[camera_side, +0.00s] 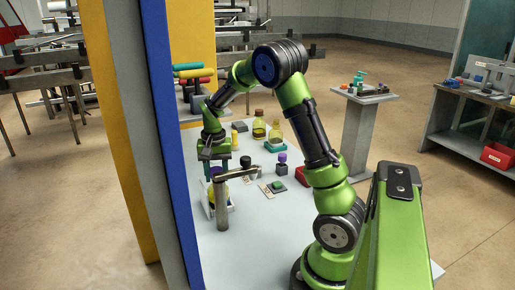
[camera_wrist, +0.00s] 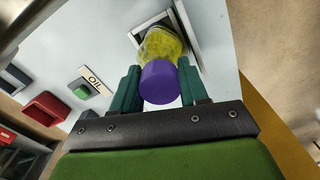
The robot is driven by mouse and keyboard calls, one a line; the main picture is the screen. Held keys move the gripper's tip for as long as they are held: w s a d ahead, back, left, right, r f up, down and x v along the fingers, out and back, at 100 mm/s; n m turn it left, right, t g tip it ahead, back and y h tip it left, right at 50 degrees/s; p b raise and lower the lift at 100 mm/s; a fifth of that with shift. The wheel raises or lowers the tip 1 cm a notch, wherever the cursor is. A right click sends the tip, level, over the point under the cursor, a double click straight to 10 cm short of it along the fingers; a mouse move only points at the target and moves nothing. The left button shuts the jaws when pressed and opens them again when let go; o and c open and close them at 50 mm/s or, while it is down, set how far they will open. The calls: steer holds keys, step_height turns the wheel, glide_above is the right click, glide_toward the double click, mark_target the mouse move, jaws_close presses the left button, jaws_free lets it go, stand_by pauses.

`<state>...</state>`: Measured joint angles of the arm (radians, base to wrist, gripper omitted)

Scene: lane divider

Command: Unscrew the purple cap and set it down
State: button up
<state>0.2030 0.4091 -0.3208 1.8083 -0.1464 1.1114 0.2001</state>
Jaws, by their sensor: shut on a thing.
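The purple cap (camera_wrist: 160,83) is between the two green fingers of my gripper (camera_wrist: 160,88) in the wrist view. My gripper is shut on it. The cap also shows in the side view (camera_side: 216,171), partly hidden by the gripper. The yellow bottle (camera_wrist: 161,44) is directly below the cap, in a square white-rimmed holder (camera_wrist: 194,40). In the side view, the bottle is partly hidden behind a grey metal post (camera_side: 222,205). I cannot tell whether the cap still touches the bottle's neck.
A green button on a plate (camera_side: 278,185), a dark item with a purple top (camera_side: 282,158) and a red bin (camera_side: 302,175) are right of the post. Two yellow bottles (camera_side: 259,130) stand farther back. A blue-edged wall panel (camera_side: 172,130) runs close along the left. The front tabletop is clear.

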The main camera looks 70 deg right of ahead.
steer(key=shift+n, duration=0.5)
steer(key=shift+n, duration=0.9)
steer(key=shift+n, duration=0.8)
steer(key=shift+n, duration=0.9)
